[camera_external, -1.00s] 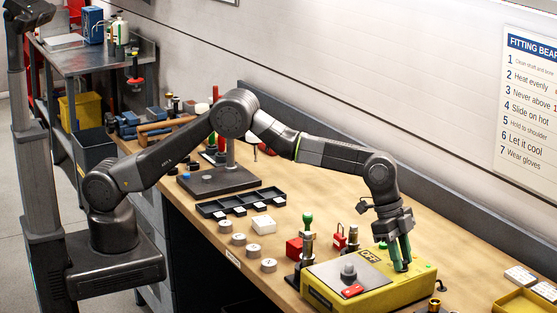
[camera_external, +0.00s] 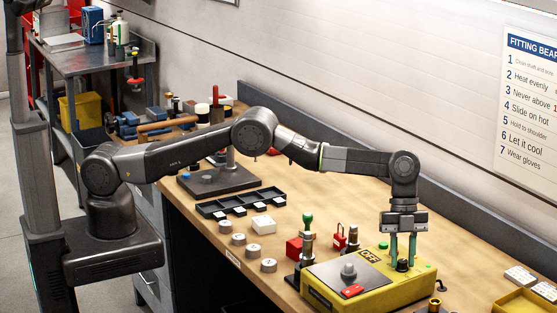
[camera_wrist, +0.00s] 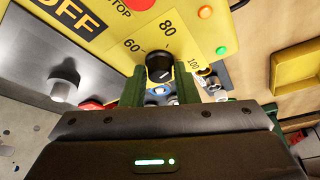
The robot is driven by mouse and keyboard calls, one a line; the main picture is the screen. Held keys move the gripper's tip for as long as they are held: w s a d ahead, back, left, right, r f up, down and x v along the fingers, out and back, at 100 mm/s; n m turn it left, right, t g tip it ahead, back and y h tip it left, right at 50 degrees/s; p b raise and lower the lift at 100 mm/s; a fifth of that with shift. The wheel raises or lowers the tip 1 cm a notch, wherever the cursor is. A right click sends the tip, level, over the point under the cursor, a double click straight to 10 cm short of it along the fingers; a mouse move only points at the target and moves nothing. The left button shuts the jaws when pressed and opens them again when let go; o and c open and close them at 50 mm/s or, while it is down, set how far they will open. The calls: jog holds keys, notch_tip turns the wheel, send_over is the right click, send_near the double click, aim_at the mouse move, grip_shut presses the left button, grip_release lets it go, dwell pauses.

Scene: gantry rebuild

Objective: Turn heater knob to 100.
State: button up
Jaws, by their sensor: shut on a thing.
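The yellow heater (camera_external: 335,297) stands at the front right of the bench. Its black knob (camera_wrist: 158,66) is ringed by the printed marks 60, 80 and 100; I cannot clearly read where its pointer stands. The knob also shows between my fingers in the external view (camera_external: 402,265). My gripper (camera_external: 402,262) points down at the heater's top, with its green fingers on opposite sides of the knob, shut on it. In the wrist view my gripper (camera_wrist: 160,82) hides part of the dial's near side.
On the heater are an OFF label (camera_external: 369,256), a steel plate with a grey post (camera_external: 348,270) and a green button (camera_external: 416,271). A yellow tray (camera_external: 525,301) lies to the right.

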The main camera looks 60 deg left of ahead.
jog(key=shift+m, duration=0.4)
jog(key=o, duration=1)
jog(key=v, duration=0.7)
jog(key=shift+w+r, duration=0.2)
